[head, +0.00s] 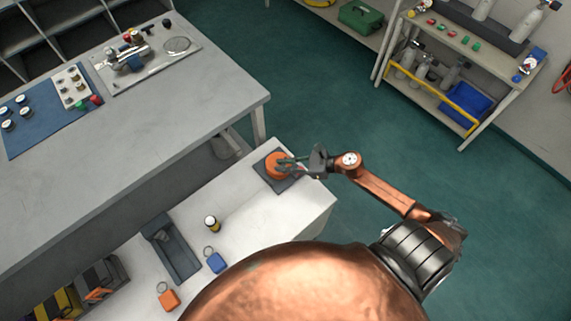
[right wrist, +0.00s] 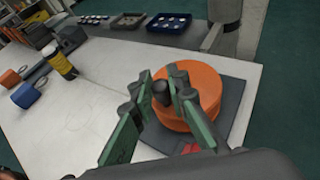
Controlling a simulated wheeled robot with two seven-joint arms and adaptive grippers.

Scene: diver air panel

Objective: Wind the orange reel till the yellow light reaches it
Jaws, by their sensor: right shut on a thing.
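The orange reel (head: 277,166) lies flat on a dark square base (head: 270,181) at the far end of the white bench. It also shows in the right wrist view (right wrist: 204,88). My right gripper (head: 288,164) is at the reel, its green-padded fingers shut on a small black knob (right wrist: 161,93) standing on the reel's top. A small yellow and black cylinder (head: 211,223), apparently the yellow light, stands upright on the bench, apart from the reel; it shows at upper left in the right wrist view (right wrist: 60,61). My left gripper is not in view.
A grey holder (head: 172,250), a blue tag (head: 216,262) and an orange tag (head: 169,299) lie nearer on the bench. A grey table (head: 150,130) with a panel stands behind. A shelf with cylinders (head: 440,70) is at upper right. The bench between reel and cylinder is clear.

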